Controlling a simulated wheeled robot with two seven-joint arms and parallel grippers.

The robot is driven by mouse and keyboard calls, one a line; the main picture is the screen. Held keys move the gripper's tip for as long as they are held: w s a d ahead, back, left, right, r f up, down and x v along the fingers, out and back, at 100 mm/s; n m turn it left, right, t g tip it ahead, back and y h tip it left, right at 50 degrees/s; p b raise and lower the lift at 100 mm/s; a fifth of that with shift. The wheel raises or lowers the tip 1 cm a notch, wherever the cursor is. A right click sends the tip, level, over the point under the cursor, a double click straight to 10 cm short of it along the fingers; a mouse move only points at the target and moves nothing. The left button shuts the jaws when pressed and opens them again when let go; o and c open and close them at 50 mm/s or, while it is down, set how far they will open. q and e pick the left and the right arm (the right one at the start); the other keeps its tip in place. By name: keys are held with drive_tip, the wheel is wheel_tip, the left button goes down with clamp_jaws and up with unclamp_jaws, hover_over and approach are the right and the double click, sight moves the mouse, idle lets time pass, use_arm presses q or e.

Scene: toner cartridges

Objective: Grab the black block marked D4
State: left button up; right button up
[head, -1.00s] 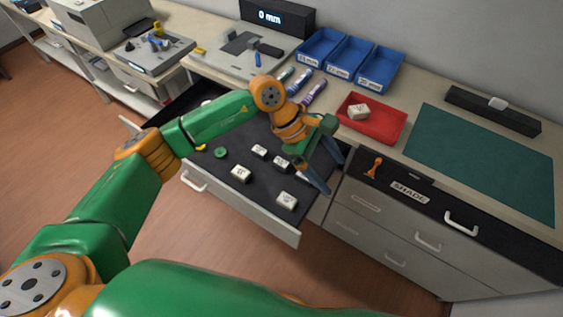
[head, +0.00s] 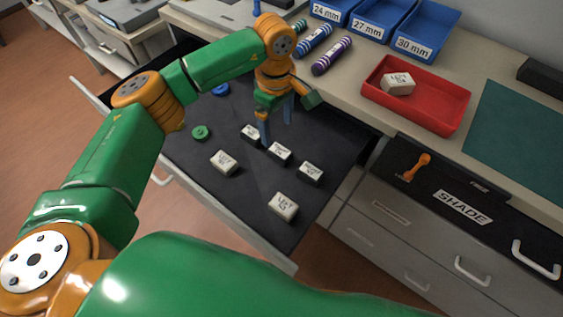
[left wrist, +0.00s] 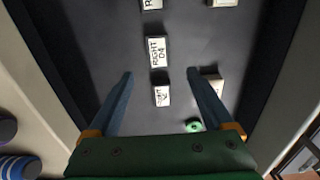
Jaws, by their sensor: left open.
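The D4 block (left wrist: 158,52) is black with a white top label reading RIGHT D4. It lies in the open drawer; in the head view it appears to be the middle one (head: 279,153) of three black blocks, its label hard to read there. My left gripper (head: 277,127) points down over the drawer, open and empty. In the left wrist view its fingers (left wrist: 160,74) are apart, with the D4 block just beyond the tips. Another black block (left wrist: 161,93) lies between the fingers in that picture and also shows in the head view (head: 251,134). My right gripper is out of view.
A third black block (head: 310,173) and two pale blocks (head: 223,161) (head: 282,206) lie close by in the drawer. A green round piece (head: 200,132) is to the left. A red tray (head: 447,118) holds a pale block on the counter, beside blue bins (head: 387,22).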

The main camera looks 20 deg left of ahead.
sight(280, 150)
use_arm(q)
wheel_tip(280, 150, down, 3)
drive_tip(key=shift+w+f+b, duration=0.1)
drive_tip(key=shift+w+b, duration=0.05)
drive_tip(key=shift+b, duration=0.45)
drive_tip(key=shift+f, duration=0.2)
drive_tip(key=shift+f+p, duration=0.3)
drive_tip(key=shift+p, duration=0.05)
drive_tip(key=f, duration=0.2)
drive_tip(key=f+p, duration=0.1)
drive_tip(key=f, duration=0.2)
drive_tip(key=shift+d+f, duration=0.35)
clamp_jaws()
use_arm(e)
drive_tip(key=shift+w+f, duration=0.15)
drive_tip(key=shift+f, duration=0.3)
use_arm(q)
drive_tip(key=shift+r, duration=0.15)
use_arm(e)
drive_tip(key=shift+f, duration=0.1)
